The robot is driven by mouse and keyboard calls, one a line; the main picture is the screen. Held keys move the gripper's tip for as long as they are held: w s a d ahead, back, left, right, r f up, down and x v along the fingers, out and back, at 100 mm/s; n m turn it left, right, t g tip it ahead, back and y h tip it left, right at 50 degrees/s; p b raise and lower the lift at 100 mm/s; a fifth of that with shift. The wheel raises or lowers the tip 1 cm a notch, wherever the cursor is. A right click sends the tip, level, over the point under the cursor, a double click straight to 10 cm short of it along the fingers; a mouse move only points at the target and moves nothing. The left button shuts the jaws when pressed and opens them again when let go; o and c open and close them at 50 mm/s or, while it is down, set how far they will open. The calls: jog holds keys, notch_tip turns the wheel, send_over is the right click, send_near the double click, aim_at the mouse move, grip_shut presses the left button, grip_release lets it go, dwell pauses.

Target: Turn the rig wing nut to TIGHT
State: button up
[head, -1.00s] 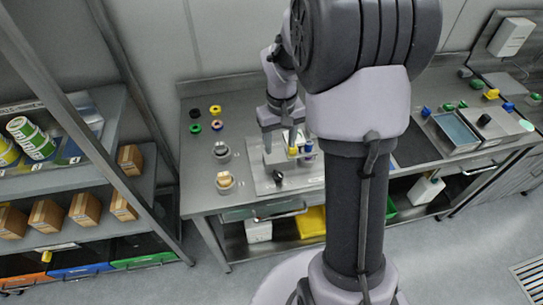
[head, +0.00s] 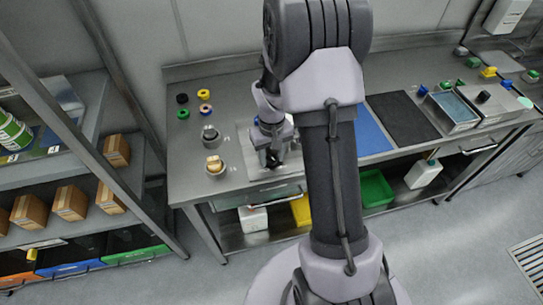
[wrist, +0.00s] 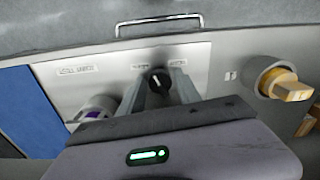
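The rig wing nut appears to be the small black knob (wrist: 158,80) with a white mark, on the light rig plate (wrist: 215,85) in the wrist view. Two small labels stand behind it, one to each side, too blurred to read surely. My gripper (wrist: 158,85) is open, with one finger on either side of the knob. Small gaps seem to show, and I cannot tell whether either finger touches it. In the head view my gripper (head: 272,158) is low over the rig plate (head: 246,142), and my arm hides much of it.
A tan winged knob on a round base (wrist: 285,84) stands right of the plate in the wrist view. A purple-and-white part (wrist: 95,108) is close to the left finger. A drawer handle (wrist: 158,22) lies beyond. A blue mat (head: 371,130) and a black mat (head: 402,117) lie on the bench.

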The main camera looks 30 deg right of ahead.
grip_shut()
jog(key=shift+m+b, duration=0.7)
jog(key=shift+m, duration=2.1)
jog(key=shift+o, duration=2)
grip_release()
